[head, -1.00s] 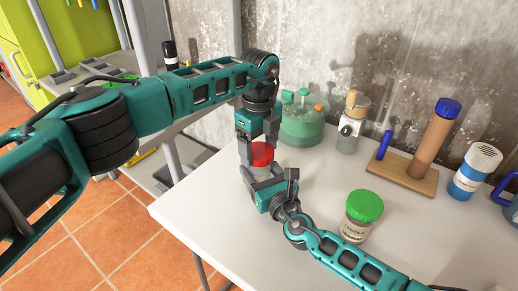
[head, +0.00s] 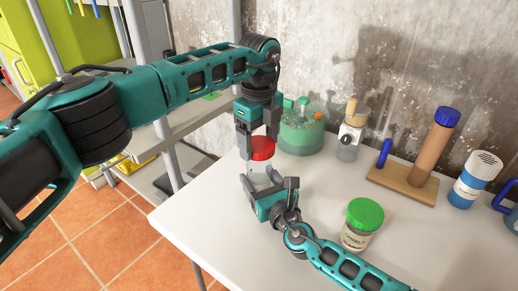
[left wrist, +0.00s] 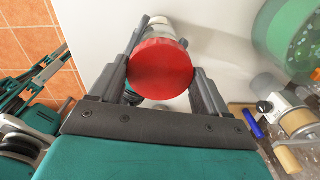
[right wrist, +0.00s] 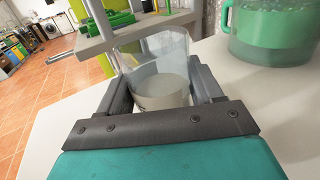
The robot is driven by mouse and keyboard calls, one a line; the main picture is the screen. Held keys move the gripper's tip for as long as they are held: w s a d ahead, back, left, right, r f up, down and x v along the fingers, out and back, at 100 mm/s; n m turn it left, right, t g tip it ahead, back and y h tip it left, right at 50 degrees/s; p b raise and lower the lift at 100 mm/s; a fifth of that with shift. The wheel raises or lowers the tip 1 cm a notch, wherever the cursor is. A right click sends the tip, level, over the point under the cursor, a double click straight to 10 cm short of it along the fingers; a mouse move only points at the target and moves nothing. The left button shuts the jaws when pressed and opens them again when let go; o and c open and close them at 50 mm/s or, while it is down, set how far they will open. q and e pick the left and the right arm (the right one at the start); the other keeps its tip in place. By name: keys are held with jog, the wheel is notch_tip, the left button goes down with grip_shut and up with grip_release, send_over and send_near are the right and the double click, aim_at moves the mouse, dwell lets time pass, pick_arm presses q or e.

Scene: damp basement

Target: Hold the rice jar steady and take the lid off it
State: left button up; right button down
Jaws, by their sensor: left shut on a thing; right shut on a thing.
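The rice jar (head: 258,177) is clear, with pale contents low inside. My right gripper (head: 269,186) is shut around it near the table. In the right wrist view the jar (right wrist: 160,72) stands between the fingers and its top shows no lid. The red lid (head: 262,152) is in my left gripper (head: 259,142), which is shut on it from above, over the jar and apart from it. In the left wrist view the round red lid (left wrist: 160,70) sits between both fingers, with part of the jar (left wrist: 160,27) beyond it.
A jar with a green lid (head: 365,213) stands close to my right forearm. Behind are a green translucent container (head: 303,133), a grinder-like jar (head: 351,138), a wooden stand (head: 402,182) and a blue-white shaker (head: 474,178). The white table (head: 205,222) is clear at front left.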

jog(key=shift+c, duration=0.5)
grip_release()
